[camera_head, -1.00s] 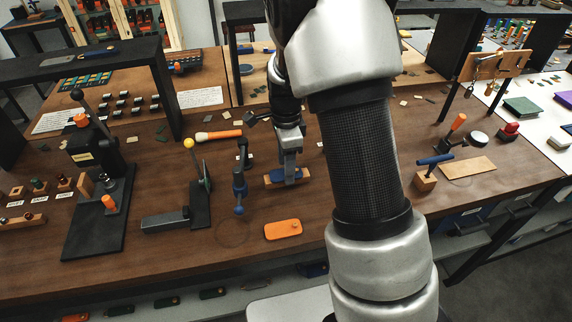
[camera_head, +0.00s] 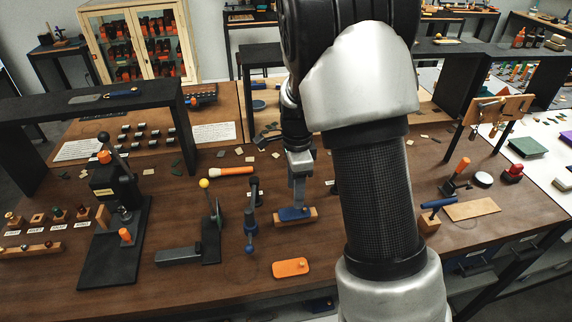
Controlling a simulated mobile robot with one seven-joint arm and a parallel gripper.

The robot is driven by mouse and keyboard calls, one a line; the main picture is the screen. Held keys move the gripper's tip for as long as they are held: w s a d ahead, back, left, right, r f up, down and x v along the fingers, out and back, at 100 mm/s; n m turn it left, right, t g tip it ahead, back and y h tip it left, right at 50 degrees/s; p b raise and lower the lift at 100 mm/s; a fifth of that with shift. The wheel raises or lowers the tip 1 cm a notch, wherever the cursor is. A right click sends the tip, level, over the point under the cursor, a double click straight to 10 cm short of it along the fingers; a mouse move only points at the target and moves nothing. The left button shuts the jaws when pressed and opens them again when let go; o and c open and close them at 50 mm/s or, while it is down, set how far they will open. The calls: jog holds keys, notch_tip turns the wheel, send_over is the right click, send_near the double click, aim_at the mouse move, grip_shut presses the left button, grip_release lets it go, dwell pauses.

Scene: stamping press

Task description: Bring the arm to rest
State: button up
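My gripper (camera_head: 297,205) points down at the middle of the workbench (camera_head: 340,290). Its fingertips are at or just above a blue piece (camera_head: 292,214) that lies on a small wooden block (camera_head: 310,216). I cannot tell whether the fingers touch the blue piece, or whether they are open or shut, since they show nearly edge-on. My arm (camera_head: 375,190) is bent, with its large links coming down through the right middle of the view. It hides part of the bench behind it.
A black press (camera_head: 112,190) with a lever stands at the left. A yellow-knobbed lever tool (camera_head: 212,212) and a blue clamp-like tool (camera_head: 250,230) stand left of my gripper. An orange plate (camera_head: 290,268) lies in front. A black shelf frame (camera_head: 90,103) stands behind the press.

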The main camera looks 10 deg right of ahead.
jog(key=s+r+n+t, duration=0.1)
jog(key=s+r+n, duration=0.3)
jog(key=r, duration=0.5)
jog(key=s+r+n+t, duration=0.2)
jog(key=s+r+n, duration=0.4)
jog(key=s, duration=0.3)
jog(key=s+r+n+t, duration=0.2)
jog(key=s+r+n, duration=0.5)
jog(key=s+n, duration=0.1)
jog(key=shift+s+t, duration=0.3)
jog(key=shift+s, duration=0.2)
